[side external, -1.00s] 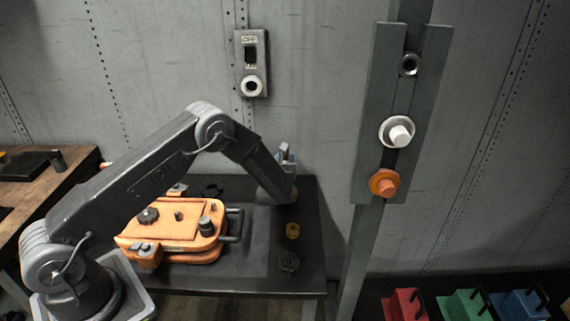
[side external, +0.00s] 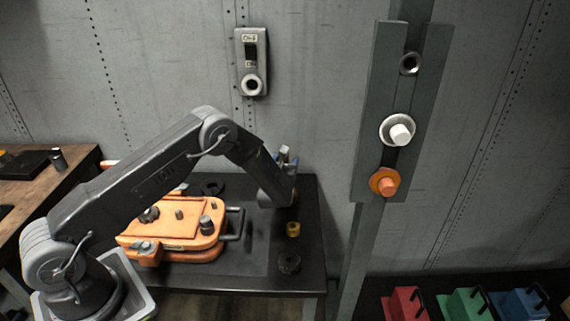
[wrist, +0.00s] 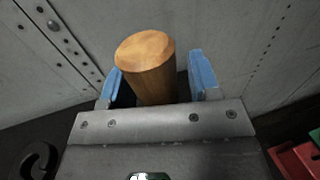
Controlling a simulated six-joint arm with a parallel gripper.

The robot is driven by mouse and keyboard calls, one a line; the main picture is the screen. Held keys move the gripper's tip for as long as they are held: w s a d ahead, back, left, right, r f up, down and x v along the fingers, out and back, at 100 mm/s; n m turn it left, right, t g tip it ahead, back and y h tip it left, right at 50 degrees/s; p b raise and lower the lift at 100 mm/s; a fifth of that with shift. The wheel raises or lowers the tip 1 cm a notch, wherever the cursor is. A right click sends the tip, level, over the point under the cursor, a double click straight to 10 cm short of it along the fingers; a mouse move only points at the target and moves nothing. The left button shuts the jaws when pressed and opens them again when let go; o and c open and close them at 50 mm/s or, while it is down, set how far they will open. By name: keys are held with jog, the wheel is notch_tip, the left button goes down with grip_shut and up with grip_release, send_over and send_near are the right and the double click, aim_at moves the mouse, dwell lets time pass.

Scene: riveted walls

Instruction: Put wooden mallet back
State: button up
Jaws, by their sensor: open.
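The wooden mallet shows in the wrist view as a thick, light brown wooden cylinder (wrist: 147,62) with a flat round end. It stands between the two blue fingers of my gripper (wrist: 158,82). Dark gaps show beside it, and the fingers are open. The rest of the mallet is hidden behind the gripper's metal plate. In the side view my gripper (side external: 287,158) is small, near the back right of the dark table; I cannot make out the mallet clearly there.
An orange case (side external: 165,235) lies on the dark table (side external: 250,275). A yellow piece (side external: 293,229) and a dark round knob (side external: 289,262) stand near its right edge. A grey post (side external: 375,115) with knobs rises to the right. Red, green and blue bins (side external: 465,303) sit lower right.

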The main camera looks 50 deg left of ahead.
jog(key=shift+r, duration=0.2)
jog(key=v, duration=1.2)
jog(key=s+a+r+n+g+y, duration=0.2)
jog(key=s+a+r+n+g, duration=0.1)
jog(key=s+r+n+g, duration=0.45)
jog(key=s+a+r+n+g+y, duration=0.1)
jog(key=s+a+r+n+g, duration=0.3)
jog(key=s+r+n, duration=0.5)
jog(key=s+d+r+n+t+h, duration=0.1)
jog(key=s+d+r+n+h, duration=0.3)
jog(key=s+d+n+h, duration=0.2)
jog(key=s+d+r+n+h, duration=0.4)
jog(key=s+d+n+h, duration=0.2)
jog(key=d, duration=0.4)
jog(key=shift+s+d+n+t, duration=0.25)
jog(key=shift+s+n+t, duration=0.1)
jog(key=shift+s+n, duration=0.45)
